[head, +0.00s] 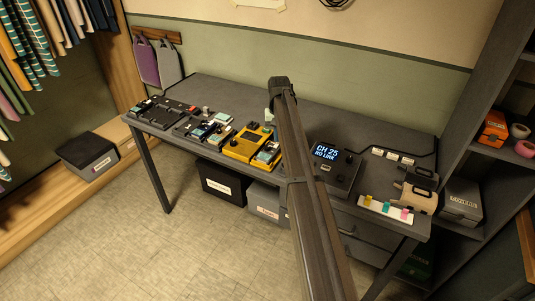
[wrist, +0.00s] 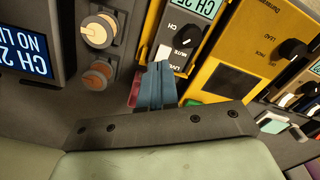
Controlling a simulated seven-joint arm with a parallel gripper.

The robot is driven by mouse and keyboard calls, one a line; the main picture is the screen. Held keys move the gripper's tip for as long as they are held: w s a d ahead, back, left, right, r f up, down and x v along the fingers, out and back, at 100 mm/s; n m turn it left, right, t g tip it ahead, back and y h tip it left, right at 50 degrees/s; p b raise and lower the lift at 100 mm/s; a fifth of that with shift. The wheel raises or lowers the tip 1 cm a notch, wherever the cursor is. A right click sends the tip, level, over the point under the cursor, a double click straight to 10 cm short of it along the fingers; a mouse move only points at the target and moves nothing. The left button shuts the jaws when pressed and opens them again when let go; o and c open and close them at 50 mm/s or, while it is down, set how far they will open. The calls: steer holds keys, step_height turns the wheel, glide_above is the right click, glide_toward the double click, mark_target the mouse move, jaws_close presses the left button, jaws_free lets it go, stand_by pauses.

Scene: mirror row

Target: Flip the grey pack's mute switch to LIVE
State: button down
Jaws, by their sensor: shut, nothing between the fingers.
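In the wrist view, a dark grey pack (wrist: 176,16) with a pale channel display (wrist: 199,8) and a black knob (wrist: 191,35) lies beside a yellow unit. Its lettering reads CH and MUTE. A small white switch piece (wrist: 163,53) shows on it near the MUTE lettering; its setting cannot be read. My gripper (wrist: 160,66) is shut and empty, its blue-grey fingertips close to that white piece. Whether they touch it cannot be told. In the head view my arm hides the gripper and part of the bench near the packs.
The yellow unit (head: 243,146) and several other devices stand along the bench (head: 225,92). A receiver screen (head: 325,153) reads CH 25 NO LINK. In the wrist view, round knobs (wrist: 98,32) stand left of the fingers. The rear bench top is mostly clear.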

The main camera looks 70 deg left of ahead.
steer(key=shift+f, duration=0.75)
stand_by(0.5)
steer(key=shift+r, duration=0.1)
steer(key=shift+r, duration=3.45)
